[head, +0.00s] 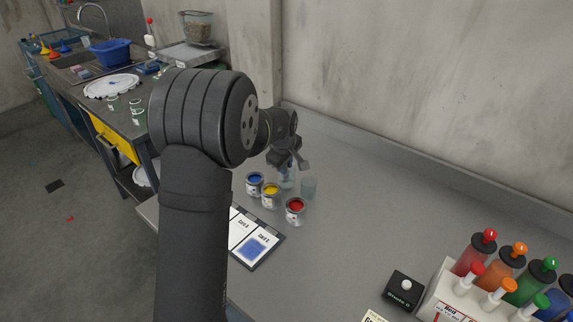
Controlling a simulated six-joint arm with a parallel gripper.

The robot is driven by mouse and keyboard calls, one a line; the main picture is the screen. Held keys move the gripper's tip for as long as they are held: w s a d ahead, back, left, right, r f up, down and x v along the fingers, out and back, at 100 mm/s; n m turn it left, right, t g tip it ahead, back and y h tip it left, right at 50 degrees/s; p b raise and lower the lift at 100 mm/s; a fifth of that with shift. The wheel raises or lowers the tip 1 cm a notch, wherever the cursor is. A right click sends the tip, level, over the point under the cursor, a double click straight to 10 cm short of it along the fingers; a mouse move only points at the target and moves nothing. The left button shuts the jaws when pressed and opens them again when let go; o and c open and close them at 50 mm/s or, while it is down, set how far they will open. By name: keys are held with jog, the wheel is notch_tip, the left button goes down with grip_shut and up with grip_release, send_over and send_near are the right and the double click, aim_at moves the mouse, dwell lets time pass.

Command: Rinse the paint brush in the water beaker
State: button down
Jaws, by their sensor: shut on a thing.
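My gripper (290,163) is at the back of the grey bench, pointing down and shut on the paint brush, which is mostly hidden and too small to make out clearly. A clear glass vessel (287,182) stands right below the gripper. A second clear beaker (308,187) stands just to its right. I cannot tell which holds the water, or whether the brush tip is inside a vessel.
A card with a blue painted patch (252,246) lies in front of the cans, partly behind my arm. At the front right are a black button box (404,289) and a white rack (442,292) of coloured bottles. The bench's middle right is clear; a wall bounds the back.

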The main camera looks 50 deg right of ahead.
jog(key=shift+d, duration=0.45)
dwell(0.4)
jog(key=shift+a, duration=0.5)
jog(key=shift+d, duration=0.25)
dwell(0.6)
jog(key=shift+r, duration=4.25)
notch_tip(320, 180, up, 3)
